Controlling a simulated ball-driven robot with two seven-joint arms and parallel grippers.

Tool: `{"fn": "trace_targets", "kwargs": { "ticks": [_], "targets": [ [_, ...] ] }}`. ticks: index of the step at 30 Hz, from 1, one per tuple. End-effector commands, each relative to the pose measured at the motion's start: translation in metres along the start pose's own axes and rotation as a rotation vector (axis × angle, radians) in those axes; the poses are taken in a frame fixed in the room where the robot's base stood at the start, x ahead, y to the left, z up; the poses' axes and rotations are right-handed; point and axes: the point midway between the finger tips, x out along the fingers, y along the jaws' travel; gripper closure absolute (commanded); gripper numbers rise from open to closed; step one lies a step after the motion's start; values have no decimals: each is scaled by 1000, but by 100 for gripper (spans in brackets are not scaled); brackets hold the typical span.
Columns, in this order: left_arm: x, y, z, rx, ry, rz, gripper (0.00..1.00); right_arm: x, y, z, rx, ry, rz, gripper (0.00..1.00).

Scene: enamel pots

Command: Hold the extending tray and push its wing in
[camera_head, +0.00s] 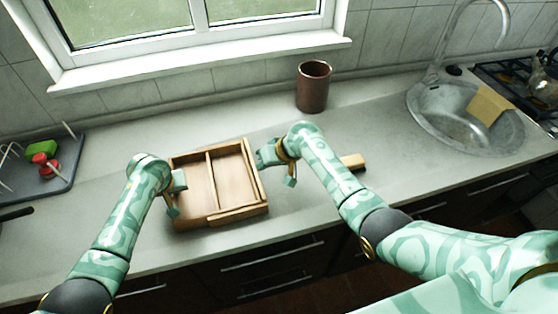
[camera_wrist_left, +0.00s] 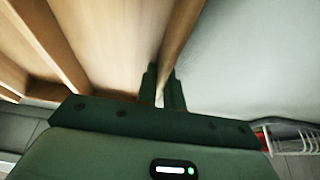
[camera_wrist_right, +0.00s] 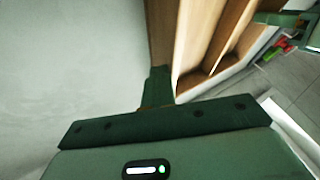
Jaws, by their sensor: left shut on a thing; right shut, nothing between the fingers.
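The wooden extending tray (camera_head: 194,172) lies on the grey counter, with a divider along its middle. Its wing (camera_head: 252,172) is at the right side, where wall edges lie close together. My left gripper (camera_head: 176,187) is shut on the tray's left wall; in the left wrist view the fingers (camera_wrist_left: 165,88) clasp that wall (camera_wrist_left: 182,42) from both sides. My right gripper (camera_head: 262,157) is shut and empty at the tray's right side. In the right wrist view its closed fingertips (camera_wrist_right: 158,72) are against or very near the outer wooden wall (camera_wrist_right: 161,40); contact is unclear.
A brown enamel pot (camera_head: 313,88) stands behind, right of the tray. A dish rack (camera_head: 45,180) with red and green items is at left, a sink (camera_head: 440,125) at right. The counter behind the tray is clear.

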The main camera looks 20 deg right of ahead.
Motion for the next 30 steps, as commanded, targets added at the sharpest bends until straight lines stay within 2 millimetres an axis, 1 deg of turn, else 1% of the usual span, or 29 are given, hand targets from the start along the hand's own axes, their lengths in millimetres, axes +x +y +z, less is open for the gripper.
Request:
{"fn": "trace_targets", "kwargs": {
  "ticks": [1,8,11,14,15,17,24,27,30],
  "targets": [
    [0,3,1,0,0,6,100,1,-4,0,0,1,-8,100],
    [0,5,1,0,0,9,100,0,-2,0,0,1,-9,100],
    [0,5,1,0,0,10,100,-5,9,0,0,0,-5,100],
    [0,4,1,0,0,9,100,-15,29,0,2,0,-1,100],
    [0,4,1,-1,0,9,100,-20,38,0,2,1,0,100],
    [0,4,1,-1,0,8,100,-33,36,-1,-3,4,-4,100],
    [0,3,1,0,-1,6,100,-89,36,0,-4,2,0,100],
    [0,3,1,0,0,6,100,-105,36,0,-2,1,0,100],
    [0,2,1,0,0,5,100,-114,36,0,-1,0,-1,100]
  ]
}}
